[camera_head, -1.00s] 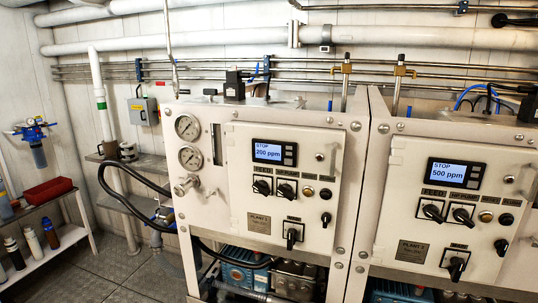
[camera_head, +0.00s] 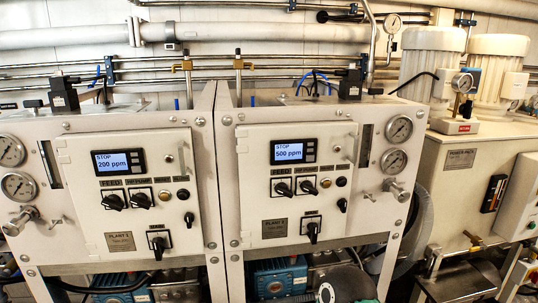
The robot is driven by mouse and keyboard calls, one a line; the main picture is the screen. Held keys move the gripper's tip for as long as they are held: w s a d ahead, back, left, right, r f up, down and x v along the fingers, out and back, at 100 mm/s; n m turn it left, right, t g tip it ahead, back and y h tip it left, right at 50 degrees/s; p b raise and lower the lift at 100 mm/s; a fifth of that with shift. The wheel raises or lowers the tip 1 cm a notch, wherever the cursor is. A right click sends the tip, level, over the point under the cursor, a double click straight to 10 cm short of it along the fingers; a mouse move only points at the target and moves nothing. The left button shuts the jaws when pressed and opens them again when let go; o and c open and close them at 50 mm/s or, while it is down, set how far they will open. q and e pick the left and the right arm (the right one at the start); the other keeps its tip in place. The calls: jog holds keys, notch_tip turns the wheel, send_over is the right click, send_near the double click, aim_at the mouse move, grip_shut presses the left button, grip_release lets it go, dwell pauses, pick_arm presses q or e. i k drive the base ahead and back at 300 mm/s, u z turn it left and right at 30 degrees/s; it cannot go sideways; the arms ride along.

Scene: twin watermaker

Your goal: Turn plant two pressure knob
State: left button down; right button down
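The plant two panel (camera_head: 262,185) stands in the middle, with its display reading STOP 500 ppm. On its right side, below two round gauges (camera_head: 399,129) (camera_head: 393,161), a silver knob (camera_head: 398,190) sticks out; it looks like the pressure knob. Black switches labelled FEED (camera_head: 283,188) and HP PUMP (camera_head: 308,187) and a lower black switch (camera_head: 312,232) are on the panel face. Neither gripper shows in the view. A dark rounded part with a light cap at the bottom edge looks like a link of my arm.
The plant one panel (camera_head: 92,190) stands to the left, reading STOP 200 ppm, with its own gauges and silver knob (camera_head: 19,220). A power pack cabinet (camera_head: 460,190) with white motors on top (camera_head: 430,60) stands at right. Blue pumps sit under the panels.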

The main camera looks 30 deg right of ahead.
aim_at(401, 194)
jog(key=u, duration=1.6)
jog(key=i, duration=0.1)
jog(key=z, duration=3.1)
jog(key=k, duration=0.4)
jog(key=z, duration=0.3)
jog(key=i, duration=0.4)
jog(key=u, duration=0.15)
